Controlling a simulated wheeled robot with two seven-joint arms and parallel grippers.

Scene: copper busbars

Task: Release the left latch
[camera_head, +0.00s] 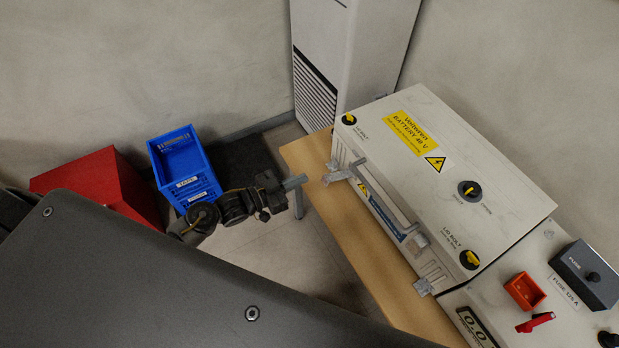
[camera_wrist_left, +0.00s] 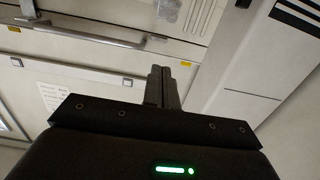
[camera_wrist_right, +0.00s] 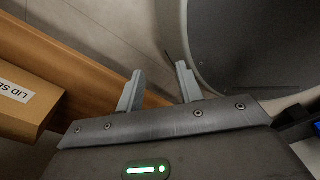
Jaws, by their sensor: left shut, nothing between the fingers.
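The pale battery box (camera_head: 440,180) stands on a wooden table. A grey metal latch (camera_head: 334,166) sits at the far left end of its front face, and another latch (camera_head: 423,287) sits at the near end. A grey bar handle (camera_head: 390,203) runs between them. My left gripper (camera_head: 297,182) is shut and empty, just left of the far latch with a small gap in the picture. In the left wrist view its fingers (camera_wrist_left: 162,88) are together in front of the pale box face. My right gripper (camera_wrist_right: 158,88) is open and empty beside the table edge.
The table (camera_head: 365,240) has a bare strip along the box front. A blue crate (camera_head: 185,165) and red box (camera_head: 100,185) stand on the floor at left. A white cabinet (camera_head: 350,50) stands behind. A brown box (camera_wrist_right: 25,100) lies near my right gripper.

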